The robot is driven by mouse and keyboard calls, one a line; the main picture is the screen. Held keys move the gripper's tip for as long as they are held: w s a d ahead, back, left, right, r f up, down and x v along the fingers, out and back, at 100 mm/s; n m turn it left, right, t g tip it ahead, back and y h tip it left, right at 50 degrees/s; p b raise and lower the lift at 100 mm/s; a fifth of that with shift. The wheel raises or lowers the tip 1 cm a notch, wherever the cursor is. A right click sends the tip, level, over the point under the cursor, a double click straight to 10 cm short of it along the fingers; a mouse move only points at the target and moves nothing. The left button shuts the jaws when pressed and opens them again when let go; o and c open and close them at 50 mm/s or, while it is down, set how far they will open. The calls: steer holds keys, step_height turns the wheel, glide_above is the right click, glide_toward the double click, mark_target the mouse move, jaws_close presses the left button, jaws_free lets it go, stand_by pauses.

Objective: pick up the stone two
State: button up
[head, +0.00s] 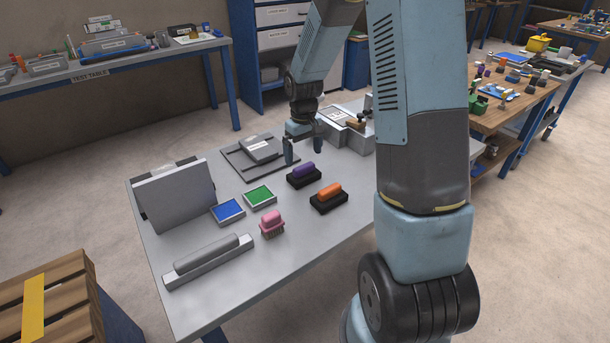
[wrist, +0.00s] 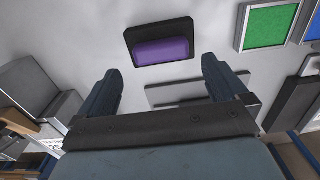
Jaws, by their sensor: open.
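No label reading stone two is legible, so I cannot tell which object it is. A purple block on a black base (head: 303,172) lies on the grey table, just in front of my gripper (head: 303,147). An orange block on a black base (head: 329,195) lies to its right and nearer. In the wrist view the purple block (wrist: 162,50) sits beyond my gripper (wrist: 161,80), roughly centred between the fingers and apart from them. My gripper is open and empty above the table. A green pad (head: 260,196) and a blue pad (head: 228,211) lie left of the blocks.
A pink brush (head: 271,225) and a long grey bar (head: 205,262) lie at the table's front. A grey panel (head: 176,196) stands tilted at the left. A flat grey plate (head: 237,157) with a labelled block lies behind. A grey box (head: 345,125) stands at the back right.

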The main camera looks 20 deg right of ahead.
mark_target(304, 166)
steer(key=shift+s+f, duration=0.2)
steer(key=shift+f, duration=2.5)
steer(key=shift+c, duration=0.5)
steer(key=c, duration=1)
steer(key=shift+r, duration=0.1)
